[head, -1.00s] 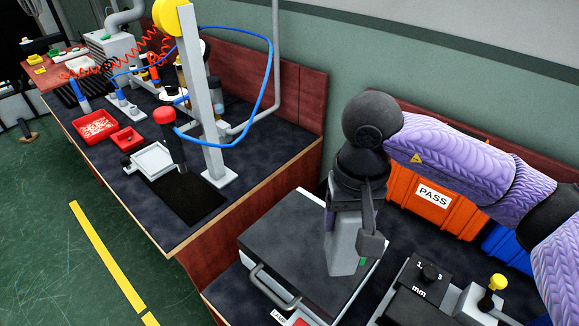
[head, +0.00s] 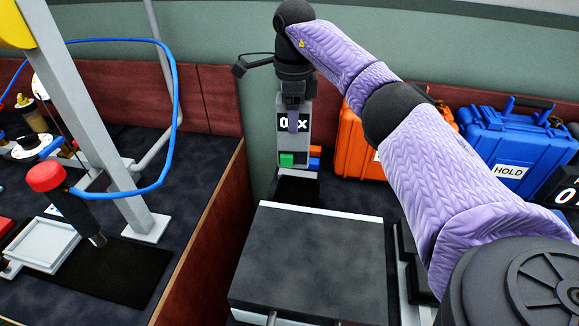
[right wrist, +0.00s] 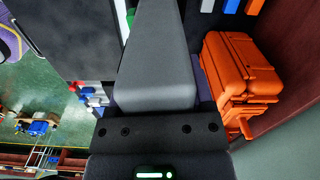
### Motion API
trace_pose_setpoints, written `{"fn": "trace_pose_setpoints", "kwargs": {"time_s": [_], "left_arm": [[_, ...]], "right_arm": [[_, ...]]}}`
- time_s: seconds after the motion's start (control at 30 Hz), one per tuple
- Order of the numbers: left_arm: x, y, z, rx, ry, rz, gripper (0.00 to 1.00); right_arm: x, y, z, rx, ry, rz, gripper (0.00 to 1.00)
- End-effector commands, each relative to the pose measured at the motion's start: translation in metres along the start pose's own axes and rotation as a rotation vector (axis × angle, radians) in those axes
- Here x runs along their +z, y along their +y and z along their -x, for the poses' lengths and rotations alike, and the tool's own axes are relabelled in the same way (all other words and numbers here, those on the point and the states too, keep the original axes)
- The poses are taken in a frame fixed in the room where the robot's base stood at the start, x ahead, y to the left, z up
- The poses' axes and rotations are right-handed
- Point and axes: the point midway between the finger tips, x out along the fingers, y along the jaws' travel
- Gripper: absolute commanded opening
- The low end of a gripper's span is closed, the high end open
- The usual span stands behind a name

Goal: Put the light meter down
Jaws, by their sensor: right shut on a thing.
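The light meter (head: 284,146) is a grey upright box with a dark display and a green patch low on its front. It is near the back wall, beyond the black-topped case. My right gripper (head: 293,118) is shut on it from above, and a dark finger covers part of the display. In the right wrist view the meter (right wrist: 158,65) shows as a long grey body in front of the gripper. A dark surface (head: 297,191) lies just below the meter; I cannot tell whether they touch. My left gripper is not in view.
The black-topped case (head: 310,262) stands in front of the meter. An orange case (head: 356,145) and a blue HOLD case (head: 512,148) stand right along the wall. A wooden side panel (head: 205,235) separates the left bench, with its grey post (head: 95,125).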

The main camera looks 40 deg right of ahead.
Motion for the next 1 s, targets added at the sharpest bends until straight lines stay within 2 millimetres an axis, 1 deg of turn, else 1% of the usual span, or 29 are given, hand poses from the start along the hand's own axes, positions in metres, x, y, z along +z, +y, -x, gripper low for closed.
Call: {"fn": "trace_pose_setpoints", "kwargs": {"time_s": [0.07, 0.13, 0.2, 0.3, 0.43, 0.57, 0.6, 0.77, 0.9, 0.93, 0.97, 1.0], "left_arm": [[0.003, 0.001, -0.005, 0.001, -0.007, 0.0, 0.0], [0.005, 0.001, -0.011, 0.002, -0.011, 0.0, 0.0], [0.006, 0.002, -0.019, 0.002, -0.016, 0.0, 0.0], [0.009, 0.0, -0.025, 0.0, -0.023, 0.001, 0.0], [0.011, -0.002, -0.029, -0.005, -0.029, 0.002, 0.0], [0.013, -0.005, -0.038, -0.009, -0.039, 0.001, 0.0], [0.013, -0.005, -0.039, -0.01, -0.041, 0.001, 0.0], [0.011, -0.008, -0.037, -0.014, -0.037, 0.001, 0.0], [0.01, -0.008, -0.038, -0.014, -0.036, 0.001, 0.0], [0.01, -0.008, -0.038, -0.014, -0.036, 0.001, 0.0], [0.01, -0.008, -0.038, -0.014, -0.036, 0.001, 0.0], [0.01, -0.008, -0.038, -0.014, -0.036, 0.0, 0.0]], "right_arm": [[-0.007, -0.005, -0.006, 0.001, -0.001, -0.091, 0.0], [-0.011, -0.007, -0.02, 0.002, 0.002, -0.135, 0.0], [-0.011, -0.007, -0.04, 0.003, 0.004, -0.143, 0.0], [-0.011, -0.006, -0.061, 0.002, 0.002, -0.141, 0.0], [-0.011, -0.006, -0.077, 0.002, 0.002, -0.138, 0.0], [-0.011, -0.006, -0.103, 0.002, 0.003, -0.138, 0.0], [-0.011, -0.006, -0.106, 0.001, 0.002, -0.138, 0.0], [-0.011, -0.007, -0.104, -0.001, 0.0, -0.137, 0.0], [-0.011, -0.006, -0.107, -0.001, 0.0, -0.136, 0.0], [-0.011, -0.006, -0.107, -0.001, 0.0, -0.136, 0.72], [-0.011, -0.006, -0.106, -0.001, 0.0, -0.136, 0.78], [-0.011, -0.006, -0.106, -0.001, 0.0, -0.136, 0.86]]}}
